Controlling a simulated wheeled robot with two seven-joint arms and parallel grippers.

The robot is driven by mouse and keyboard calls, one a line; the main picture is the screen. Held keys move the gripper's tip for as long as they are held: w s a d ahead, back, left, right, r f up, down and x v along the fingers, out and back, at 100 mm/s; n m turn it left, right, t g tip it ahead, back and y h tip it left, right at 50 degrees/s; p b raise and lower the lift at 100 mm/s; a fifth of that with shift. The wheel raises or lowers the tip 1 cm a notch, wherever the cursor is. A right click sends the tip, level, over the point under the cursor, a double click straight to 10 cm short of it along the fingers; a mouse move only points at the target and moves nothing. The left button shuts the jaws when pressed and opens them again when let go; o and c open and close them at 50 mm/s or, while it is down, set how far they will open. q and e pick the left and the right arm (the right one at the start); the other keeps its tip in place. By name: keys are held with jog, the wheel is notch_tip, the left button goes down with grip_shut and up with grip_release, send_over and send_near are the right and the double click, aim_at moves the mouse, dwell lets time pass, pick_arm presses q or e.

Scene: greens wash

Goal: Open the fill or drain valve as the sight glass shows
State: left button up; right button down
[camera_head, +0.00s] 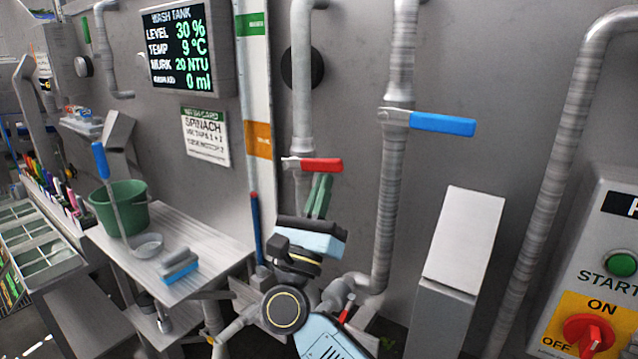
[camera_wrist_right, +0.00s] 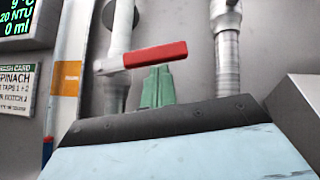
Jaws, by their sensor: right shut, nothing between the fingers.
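A red valve handle (camera_head: 318,165) points right, crosswise to its upright pipe. It also shows in the right wrist view (camera_wrist_right: 152,56). A blue valve handle (camera_head: 443,124) sits higher on the pipe to the right, also crosswise. My right gripper (camera_head: 318,197) has green fingers, shut and empty, just below the red handle; the fingers show in the wrist view (camera_wrist_right: 157,87) too. I cannot tell whether they touch the handle. The sight glass strip (camera_head: 255,100) has a green band above and an orange band lower. Its blue column (camera_head: 255,225) tops out below the orange band.
A wash tank display (camera_head: 178,48) reads level 30 %. A spinach card (camera_head: 205,135) hangs below it. A bench at left holds a green bucket (camera_head: 122,208) and a blue brush (camera_head: 180,268). A control box (camera_head: 600,255) with start button and red switch stands at right.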

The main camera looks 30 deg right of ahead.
jog(key=shift+s+r+n+t+y+p, duration=0.1)
jog(key=shift+r+n+t+y+p, duration=0.6)
jog(key=shift+n, duration=0.5)
jog(key=shift+d+r, duration=0.1)
jog(key=shift+r, duration=0.1)
pick_arm(q)
notch_tip(320, 180, up, 2)
jog(key=shift+r, duration=0.1)
pick_arm(e)
jog(key=shift+r, duration=0.1)
